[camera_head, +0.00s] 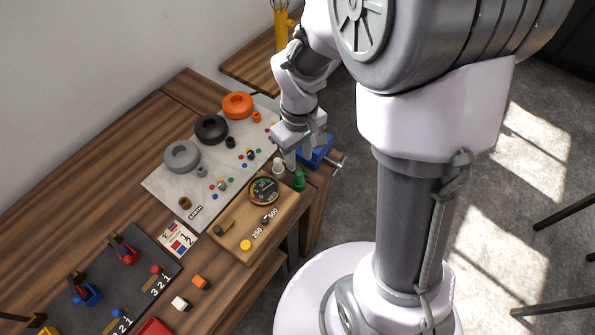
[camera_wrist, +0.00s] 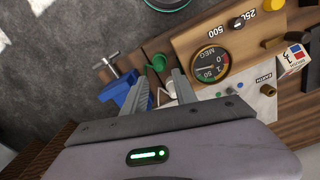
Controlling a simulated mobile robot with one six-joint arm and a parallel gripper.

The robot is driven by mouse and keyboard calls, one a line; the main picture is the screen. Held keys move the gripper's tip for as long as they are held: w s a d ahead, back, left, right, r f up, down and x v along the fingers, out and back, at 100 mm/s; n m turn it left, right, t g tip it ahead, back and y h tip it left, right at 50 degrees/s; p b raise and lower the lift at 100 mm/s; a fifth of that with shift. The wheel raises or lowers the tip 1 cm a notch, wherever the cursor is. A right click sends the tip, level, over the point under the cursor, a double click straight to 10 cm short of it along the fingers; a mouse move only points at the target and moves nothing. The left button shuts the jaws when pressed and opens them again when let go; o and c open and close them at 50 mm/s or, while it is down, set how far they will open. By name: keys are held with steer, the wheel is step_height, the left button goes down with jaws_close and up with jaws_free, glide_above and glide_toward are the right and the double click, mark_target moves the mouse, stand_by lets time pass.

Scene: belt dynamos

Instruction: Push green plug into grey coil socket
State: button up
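The grey coil (camera_head: 182,156) lies on the pale panel, with a small grey socket (camera_head: 201,171) at its near right edge. A green plug (camera_head: 299,180) stands at the right edge of the wooden meter board. It also shows in the wrist view (camera_wrist: 158,62), just beyond and between my fingertips. My gripper (camera_head: 288,163) points down close beside the plug. In the wrist view its two fingers (camera_wrist: 160,75) are spread with a clear gap, and nothing is clamped. A white piece shows between them, partly hidden. The grey coil is out of the wrist view.
A black coil (camera_head: 212,129) and an orange coil (camera_head: 238,105) lie behind the grey one. A round meter (camera_head: 264,191) sits on the board (camera_head: 233,242). A blue vise (camera_head: 317,151) stands close by my gripper at the table edge. Small coloured terminals dot the panel.

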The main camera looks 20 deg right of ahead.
mark_target(299, 173)
step_height(299, 173, down, 9)
steer(key=b, duration=0.2)
steer(key=shift+b, duration=0.3)
steer(key=shift+r, duration=0.1)
jaws_close()
steer(key=shift+r+p, duration=1.9)
steer(key=shift+r, duration=0.35)
steer(key=shift+w, duration=0.1)
